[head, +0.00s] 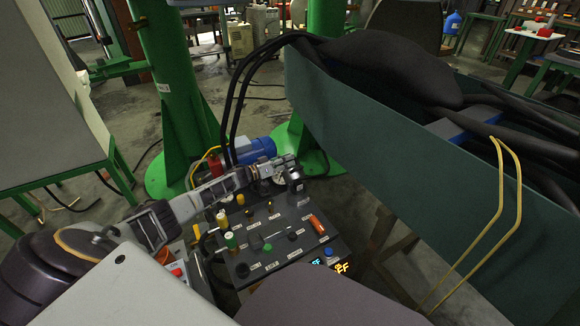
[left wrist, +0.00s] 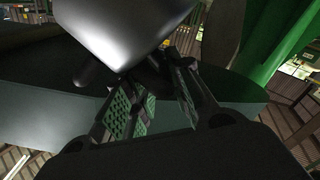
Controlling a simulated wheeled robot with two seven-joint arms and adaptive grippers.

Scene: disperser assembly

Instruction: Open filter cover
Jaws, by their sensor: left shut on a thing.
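My left gripper (head: 285,168) reaches in from the left, over the back edge of the dark tool panel (head: 290,238). Its fingers meet a small dark grey fitting (head: 296,186), which I take for the filter cover. In the left wrist view the two green-padded fingers (left wrist: 158,108) are close around a dark part under a smooth grey body (left wrist: 125,30). The exact grip point is partly hidden by that body. My right gripper is in neither view.
The panel carries a green-topped piece (head: 230,240), an orange handle (head: 317,225) and several small labelled parts. A blue motor (head: 256,150) stands behind. A long dark green trough (head: 420,180) with black hoses closes off the right. Green columns (head: 180,100) stand behind.

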